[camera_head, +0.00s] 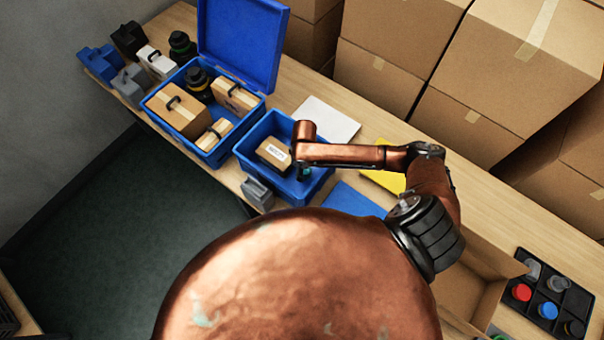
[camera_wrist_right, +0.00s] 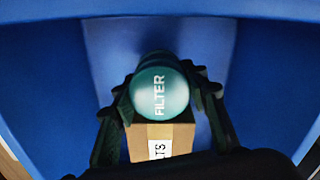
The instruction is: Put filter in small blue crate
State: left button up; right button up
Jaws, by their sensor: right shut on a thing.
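The filter (camera_wrist_right: 158,92) is a teal cylinder with a rounded end and white FILTER lettering in the right wrist view. My right gripper (camera_wrist_right: 160,105) is shut on it, with dark fingers on both sides. In the head view, my right gripper (camera_head: 303,173) reaches down inside the small blue crate (camera_head: 284,194), at its right side. The crate's blue walls also surround the filter in the wrist view. A cardboard box (camera_head: 273,153) with a white label lies in the crate beside the filter. Whether the filter touches the crate floor cannot be told. My left gripper is out of view.
A larger open blue crate (camera_head: 151,112) with boxes and a dark jar stands to the left. A grey container (camera_head: 257,194) sits against the small crate's front. A white sheet (camera_head: 326,118) and blue mat (camera_head: 352,200) lie nearby. Big cartons (camera_head: 470,120) line the back.

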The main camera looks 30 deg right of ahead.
jog(key=shift+f, duration=1.9)
jog(key=shift+f, duration=0.1)
jog(key=o, duration=1.1)
notch_tip(320, 180, up, 12)
jog(key=shift+r+p, duration=0.15)
jog(key=shift+p, duration=0.3)
